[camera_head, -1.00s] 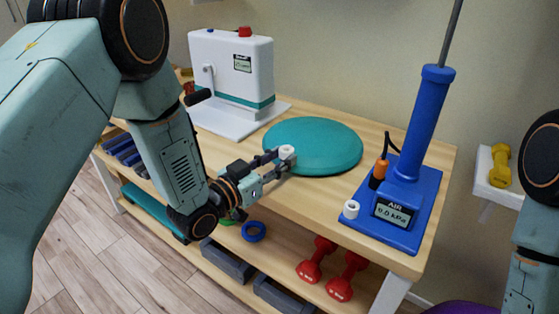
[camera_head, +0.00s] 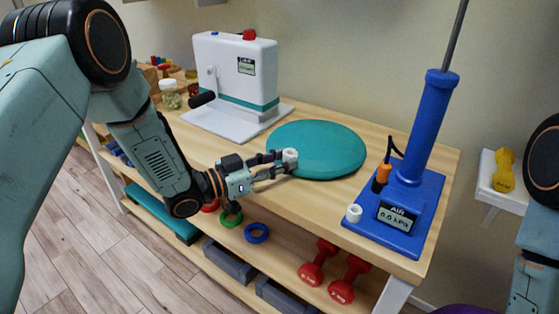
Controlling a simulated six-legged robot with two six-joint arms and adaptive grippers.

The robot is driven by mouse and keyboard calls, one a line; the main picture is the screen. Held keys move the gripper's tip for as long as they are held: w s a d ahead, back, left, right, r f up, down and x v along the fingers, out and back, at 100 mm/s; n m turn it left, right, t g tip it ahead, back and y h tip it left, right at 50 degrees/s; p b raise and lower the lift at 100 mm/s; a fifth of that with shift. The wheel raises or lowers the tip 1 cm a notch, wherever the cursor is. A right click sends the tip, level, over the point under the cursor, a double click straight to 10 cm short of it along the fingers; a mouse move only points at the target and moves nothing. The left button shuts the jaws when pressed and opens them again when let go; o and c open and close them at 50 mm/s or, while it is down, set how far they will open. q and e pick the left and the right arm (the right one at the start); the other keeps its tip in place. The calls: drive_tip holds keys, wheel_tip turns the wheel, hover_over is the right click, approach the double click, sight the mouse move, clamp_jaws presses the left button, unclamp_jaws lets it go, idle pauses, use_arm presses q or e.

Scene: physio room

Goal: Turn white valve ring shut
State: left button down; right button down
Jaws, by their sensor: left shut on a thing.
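The white valve ring (camera_head: 290,155) sits at the near left edge of the teal air cushion (camera_head: 325,150), which lies flat on the wooden bench. My left gripper (camera_head: 284,162) reaches in from the left and is shut on the ring, its fingers hiding part of it. The blue pump (camera_head: 412,165) stands upright on its blue base at the right, with a gauge (camera_head: 397,216) marked AIR that seems to read 0.0 kPa. A small white cap-like piece (camera_head: 354,213) sits on the pump base's left corner. My right gripper is out of view.
A white machine with a red knob (camera_head: 236,75) stands behind on the bench (camera_head: 240,140). A jar (camera_head: 170,94) is at the back left. Red dumbbells (camera_head: 318,262) and rings (camera_head: 256,233) lie on the shelf below.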

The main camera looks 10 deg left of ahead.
use_arm(q)
drive_tip(key=c, duration=1)
unclamp_jaws()
